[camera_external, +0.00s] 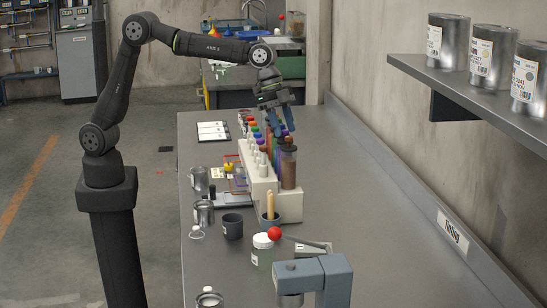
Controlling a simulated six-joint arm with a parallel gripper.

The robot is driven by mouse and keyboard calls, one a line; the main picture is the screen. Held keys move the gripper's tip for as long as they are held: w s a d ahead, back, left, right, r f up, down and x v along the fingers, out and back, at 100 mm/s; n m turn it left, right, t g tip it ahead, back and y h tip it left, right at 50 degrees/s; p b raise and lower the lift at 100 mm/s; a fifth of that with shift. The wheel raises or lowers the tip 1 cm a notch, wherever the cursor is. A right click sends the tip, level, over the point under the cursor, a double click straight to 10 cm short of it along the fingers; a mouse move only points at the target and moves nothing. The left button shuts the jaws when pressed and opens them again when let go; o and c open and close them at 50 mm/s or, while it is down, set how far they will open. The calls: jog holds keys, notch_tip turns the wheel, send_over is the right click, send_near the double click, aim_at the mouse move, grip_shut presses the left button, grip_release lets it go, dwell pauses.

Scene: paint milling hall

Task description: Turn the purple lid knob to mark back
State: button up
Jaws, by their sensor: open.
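My gripper (282,124) hangs at the far end of the white rack, fingers pointing down and apart, with nothing visible between them. It is above or just behind the row of colourant canisters; its exact height over them is hard to judge. The white rack (291,208) holds the tall canisters, the nearest (288,168) with a brown fill and a dark top.
A dark cup (232,226), a white-lidded jar (262,247) and metal tins (204,212) stand near the rack's front and left. A grey press with a red-balled lever (274,233) is at the front. A wall shelf (470,88) with tins overhangs the right. The bench's right strip is clear.

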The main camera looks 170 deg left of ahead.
jog(key=shift+w+f, duration=0.1)
jog(key=shift+f, duration=0.15)
grip_shut()
jog(key=shift+n+y, duration=0.3)
jog(key=shift+n, duration=0.5)
grip_release()
